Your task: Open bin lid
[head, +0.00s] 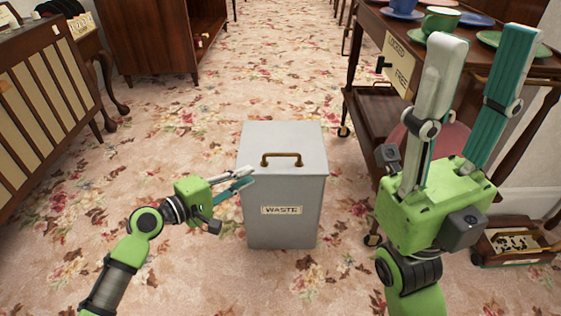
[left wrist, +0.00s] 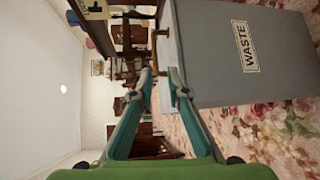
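A grey metal bin (head: 283,218) with a "WASTE" label stands upright on the floor. Its lid (head: 257,138) lies flat and closed, with a brass handle (head: 282,157) on top. My left gripper (head: 247,178) is at the bin's upper front left, near lid height, empty, its fingers a little apart. In the left wrist view the fingertips (left wrist: 162,77) have a gap between them, near the bin (left wrist: 225,75); whether they touch it I cannot tell. My right gripper (head: 485,45) is raised at the right, wide open and empty, away from the bin.
A dark wooden cart (head: 365,110) with cups and plates stands to the bin's right, behind my right gripper. A slatted wooden piece (head: 45,100) stands at the left. A wooden tray (head: 515,245) lies at lower right. Floral carpet (head: 180,130) is clear left of and behind the bin.

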